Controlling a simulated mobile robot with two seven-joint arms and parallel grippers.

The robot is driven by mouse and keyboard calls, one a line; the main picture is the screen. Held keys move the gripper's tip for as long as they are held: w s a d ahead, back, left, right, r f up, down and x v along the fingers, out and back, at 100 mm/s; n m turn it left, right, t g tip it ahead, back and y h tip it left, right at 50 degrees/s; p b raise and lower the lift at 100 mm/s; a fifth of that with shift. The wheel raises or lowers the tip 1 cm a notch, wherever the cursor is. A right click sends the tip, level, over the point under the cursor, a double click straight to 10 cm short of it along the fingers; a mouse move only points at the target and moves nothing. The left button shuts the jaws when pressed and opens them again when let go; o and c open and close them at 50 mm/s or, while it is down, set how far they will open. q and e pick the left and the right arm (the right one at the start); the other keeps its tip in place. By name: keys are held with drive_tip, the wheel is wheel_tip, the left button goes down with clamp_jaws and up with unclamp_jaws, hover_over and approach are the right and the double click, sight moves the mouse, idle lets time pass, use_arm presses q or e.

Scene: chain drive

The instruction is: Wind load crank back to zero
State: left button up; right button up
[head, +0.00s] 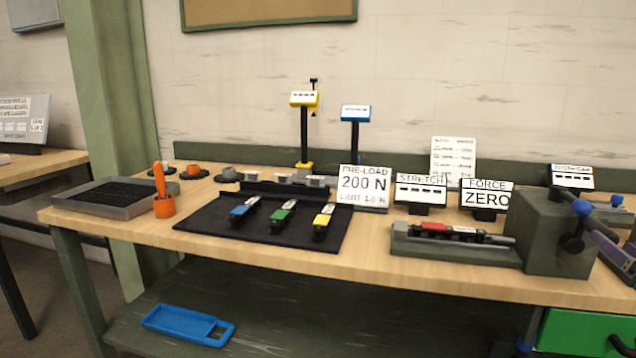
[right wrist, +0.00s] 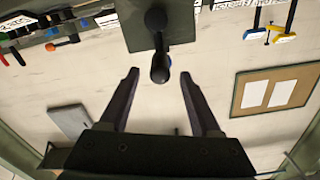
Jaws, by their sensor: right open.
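In the right wrist view the crank's dark arm and rounded end (right wrist: 159,68) hang from the box. My right gripper (head: 606,246) is open and empty beside the crank. In the right wrist view its two fingers (right wrist: 159,78) stand apart, with the crank end between or just beyond their tips; contact cannot be told. The FORCE display (head: 486,197) reads ZERO. My left gripper is out of view.
A red-and-dark chain piece (head: 440,228) lies in the fixture left of the box. Signs stand behind it, including PRE-LOAD 200 N (head: 363,186). A black mat (head: 215,222) holds blue, green and yellow pieces. A green drawer unit (head: 585,333) is below right.

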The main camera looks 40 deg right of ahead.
use_arm(q)
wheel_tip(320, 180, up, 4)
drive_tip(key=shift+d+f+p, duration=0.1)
drive_tip(key=shift+p, duration=1.1)
use_arm(e)
drive_tip(key=v, duration=0.5)
drive_tip(key=shift+s+a, duration=0.1)
drive_tip(key=shift+s, duration=0.05)
